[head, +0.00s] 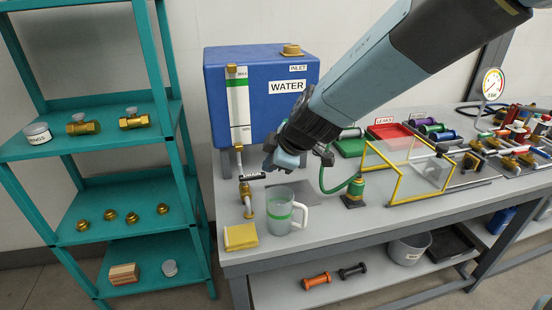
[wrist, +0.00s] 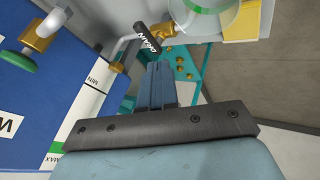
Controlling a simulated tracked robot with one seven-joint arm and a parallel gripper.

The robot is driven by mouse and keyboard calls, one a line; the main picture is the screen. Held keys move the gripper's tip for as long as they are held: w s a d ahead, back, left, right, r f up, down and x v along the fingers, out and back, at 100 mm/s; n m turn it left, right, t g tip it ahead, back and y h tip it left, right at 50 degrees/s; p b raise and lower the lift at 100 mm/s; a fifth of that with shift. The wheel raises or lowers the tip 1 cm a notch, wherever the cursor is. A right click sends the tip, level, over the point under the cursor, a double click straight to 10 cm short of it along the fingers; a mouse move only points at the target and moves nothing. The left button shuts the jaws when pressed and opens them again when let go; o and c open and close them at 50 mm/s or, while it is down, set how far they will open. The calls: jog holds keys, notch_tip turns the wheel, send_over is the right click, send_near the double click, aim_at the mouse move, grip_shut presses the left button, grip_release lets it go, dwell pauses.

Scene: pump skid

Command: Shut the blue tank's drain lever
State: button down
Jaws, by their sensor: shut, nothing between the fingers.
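The blue tank (head: 225,112) stands at the left end of the bench, with a sight tube on its front. A pale pipe runs down from it to a brass drain valve (head: 246,190). The black lever marked DRAIN (head: 252,176) appears to lie across the pipe in the head view; it also shows in the wrist view (wrist: 148,42). My gripper (head: 268,167) is shut and empty, just right of and above the lever. In the wrist view its fingertips (wrist: 160,68) are close to the lever's near end; I cannot tell whether they touch.
A clear mug with a green band (head: 282,212) stands beside the drain spout, and a yellow cloth (head: 240,236) lies near the bench's front edge. A green hose fitting (head: 354,193) and a yellow frame (head: 398,183) stand to the right. A teal shelf (head: 70,146) is at left.

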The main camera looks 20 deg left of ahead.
jog(key=shift+v, duration=1.4)
jog(key=w+d+r+m+t+h, duration=0.1)
jog(key=w+d+r+m+t, duration=0.4)
jog(key=d, duration=0.5)
jog(key=w+d+r+m+t+h, duration=0.1)
jog(key=w+d+r+m+t, duration=0.25)
jog(key=w+d+r, duration=0.45)
jog(key=s+d+r+m+h, duration=0.25)
jog(key=d+m+h, duration=0.35)
jog(key=d, duration=1)
jog(key=s+d+f+m+g, duration=0.2)
jog(key=s+d+m+g, duration=0.15)
jog(key=s+d, duration=0.4)
jog(key=s+f+m+g+y, duration=0.1)
jog(key=s+f+m+g, duration=0.1)
jog(key=s, duration=1)
jog(key=shift+d+f+m+g, duration=0.4)
jog(key=shift+f+m, duration=0.1)
jog(key=shift+m, duration=0.3)
